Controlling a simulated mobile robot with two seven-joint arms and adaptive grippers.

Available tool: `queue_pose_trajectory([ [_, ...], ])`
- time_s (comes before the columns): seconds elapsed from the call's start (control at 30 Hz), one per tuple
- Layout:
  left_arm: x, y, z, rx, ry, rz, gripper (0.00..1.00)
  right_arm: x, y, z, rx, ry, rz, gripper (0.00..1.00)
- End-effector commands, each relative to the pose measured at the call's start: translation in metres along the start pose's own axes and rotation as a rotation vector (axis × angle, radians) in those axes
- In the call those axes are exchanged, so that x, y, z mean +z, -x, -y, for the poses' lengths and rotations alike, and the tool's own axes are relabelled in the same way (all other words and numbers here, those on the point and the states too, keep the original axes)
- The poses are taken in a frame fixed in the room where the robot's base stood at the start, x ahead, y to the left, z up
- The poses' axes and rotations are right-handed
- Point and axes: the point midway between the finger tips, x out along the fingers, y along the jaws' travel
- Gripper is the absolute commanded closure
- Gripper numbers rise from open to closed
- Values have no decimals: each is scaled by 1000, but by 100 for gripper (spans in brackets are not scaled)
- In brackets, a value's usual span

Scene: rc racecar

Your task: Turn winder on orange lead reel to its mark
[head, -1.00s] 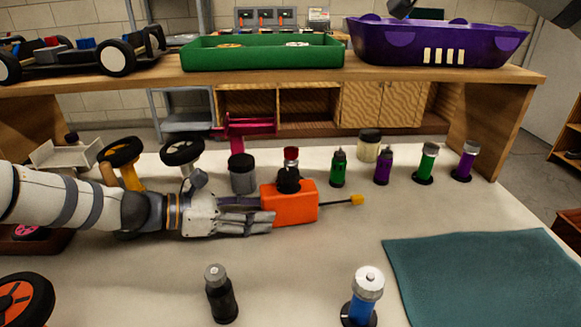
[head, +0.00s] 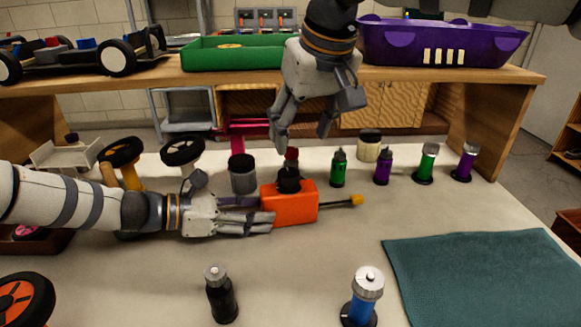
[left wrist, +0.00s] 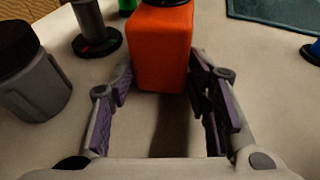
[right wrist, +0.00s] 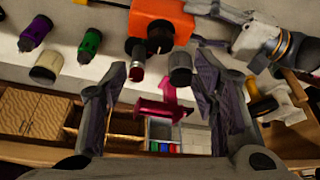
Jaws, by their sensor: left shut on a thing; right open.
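The orange lead reel (head: 294,205) sits on the table in the middle of the head view. A black winder (head: 289,181) is on its top, and a lead with a yellow end (head: 355,200) sticks out to its right. My left gripper (head: 272,222) is shut on the reel from the left; the reel's orange body (left wrist: 163,50) also shows between its fingers in the left wrist view. My right gripper (head: 303,138) is open and empty, above and behind the reel, fingers pointing down. The reel (right wrist: 160,15) shows at the top of the right wrist view. The mark cannot be made out.
Several small bottles (head: 383,167) stand to the right behind the reel, with a grey jar (head: 243,174) and a red-capped item (head: 291,154) close behind it. A black bottle (head: 221,296) and a blue one (head: 363,298) stand in front. A teal mat (head: 480,275) lies front right.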

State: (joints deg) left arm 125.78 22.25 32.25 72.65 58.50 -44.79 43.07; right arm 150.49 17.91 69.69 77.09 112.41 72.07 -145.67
Motion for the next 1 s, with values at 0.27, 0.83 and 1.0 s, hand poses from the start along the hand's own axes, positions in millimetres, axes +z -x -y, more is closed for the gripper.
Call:
queue_pose_trajectory([
  [0.27, -1, 0, 0, 0, 1, -2, 80, 0, -71, 1, -2, -2, 1, 46],
  [0.83, -1, 0, 0, 0, 1, -2, 80, -1, -103, 1, -3, -4, -4, 60],
  [1.0, -1, 0, 0, 0, 1, -2, 80, -1, -103, 1, -4, -4, -4, 94],
])
